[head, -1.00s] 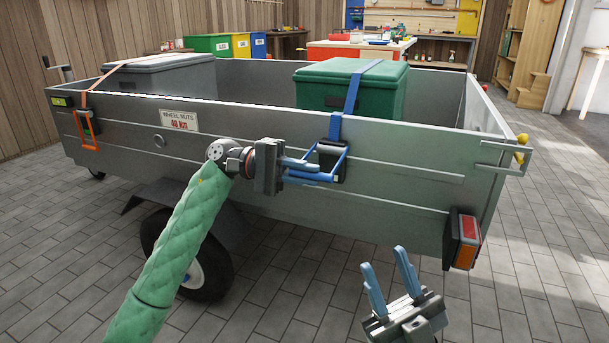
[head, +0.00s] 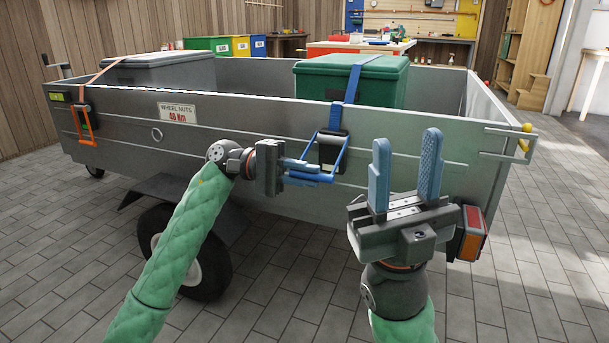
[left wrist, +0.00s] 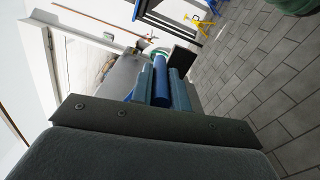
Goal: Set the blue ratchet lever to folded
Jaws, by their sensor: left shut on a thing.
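The blue ratchet lever (head: 341,155) is a wire-like frame with a grip bar, hanging from a black ratchet body (head: 331,149) on the trailer's side wall. A blue strap (head: 351,86) runs from the ratchet up over the green box. My left gripper (head: 309,173) is shut on the lever's lower bar. In the left wrist view the blue bar (left wrist: 161,82) lies between the finger pads. My right gripper (head: 405,180) is open and empty, fingers pointing up, in front of the trailer wall right of the lever.
The grey trailer (head: 235,125) holds a green box (head: 388,85) and a grey box (head: 160,72). An orange ratchet lever (head: 83,127) with an orange strap hangs at the left. A tail light (head: 470,238) sits behind my right gripper. Tiled floor is clear in front.

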